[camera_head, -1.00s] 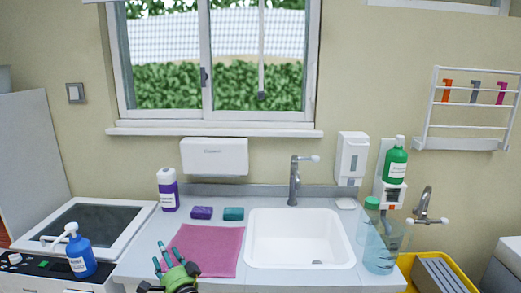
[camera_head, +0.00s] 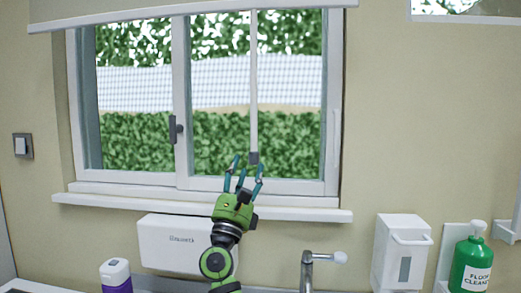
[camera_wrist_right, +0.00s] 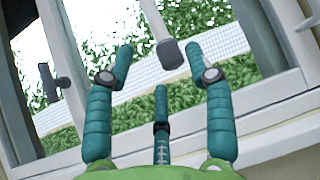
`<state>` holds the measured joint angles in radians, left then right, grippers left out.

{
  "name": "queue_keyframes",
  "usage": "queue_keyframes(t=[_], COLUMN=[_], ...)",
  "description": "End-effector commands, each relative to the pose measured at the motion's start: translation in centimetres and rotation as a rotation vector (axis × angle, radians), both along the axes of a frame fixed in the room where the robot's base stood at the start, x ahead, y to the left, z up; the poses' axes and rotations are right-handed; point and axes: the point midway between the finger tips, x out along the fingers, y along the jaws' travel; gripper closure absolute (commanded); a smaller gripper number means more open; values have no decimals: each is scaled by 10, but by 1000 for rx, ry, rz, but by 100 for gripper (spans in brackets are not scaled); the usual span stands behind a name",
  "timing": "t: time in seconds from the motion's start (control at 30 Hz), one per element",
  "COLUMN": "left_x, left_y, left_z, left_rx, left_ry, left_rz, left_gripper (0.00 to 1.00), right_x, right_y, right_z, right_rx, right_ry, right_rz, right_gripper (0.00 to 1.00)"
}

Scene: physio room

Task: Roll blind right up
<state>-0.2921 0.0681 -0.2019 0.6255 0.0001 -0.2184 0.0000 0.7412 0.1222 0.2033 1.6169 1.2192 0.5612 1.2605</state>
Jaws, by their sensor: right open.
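The pale blind (camera_head: 200,8) shows at the top of the window as a narrow strip; its upper part is out of frame. A white pull strip (camera_head: 254,80) hangs down in front of the glass and ends in a dark grey pull (camera_head: 253,157). My right gripper (camera_head: 246,166), green with teal fingers, is raised at the pull, fingers spread upward. In the right wrist view the grey pull (camera_wrist_right: 171,53) appears between the open fingertips, beyond them; I cannot tell if any finger touches it. My left gripper is not in view.
A white dispenser (camera_head: 185,244) is on the wall behind my right arm. The tap (camera_head: 320,260), soap dispenser (camera_head: 402,252) and green cleaner bottle (camera_head: 471,262) stand to the right.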

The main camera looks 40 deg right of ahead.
Motion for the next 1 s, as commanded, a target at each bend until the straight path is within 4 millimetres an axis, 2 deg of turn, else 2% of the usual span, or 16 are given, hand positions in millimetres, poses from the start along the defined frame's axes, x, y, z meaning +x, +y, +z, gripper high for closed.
queue_keyframes(t=[0.2,0.4,0.83,0.97,1.0], left_x=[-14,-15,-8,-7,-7], left_y=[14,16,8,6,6], left_z=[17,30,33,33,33], left_rx=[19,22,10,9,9], left_ry=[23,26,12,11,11], left_rz=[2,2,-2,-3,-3], left_gripper=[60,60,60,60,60], right_x=[8,17,21,21,21], right_y=[-19,-37,-44,-44,-44], right_z=[26,45,49,49,49], right_rx=[1,0,1,0,0], right_ry=[-6,-3,-4,-3,-3], right_rz=[-1,-3,-1,-1,-1], right_gripper=[46,46,46,98,100])
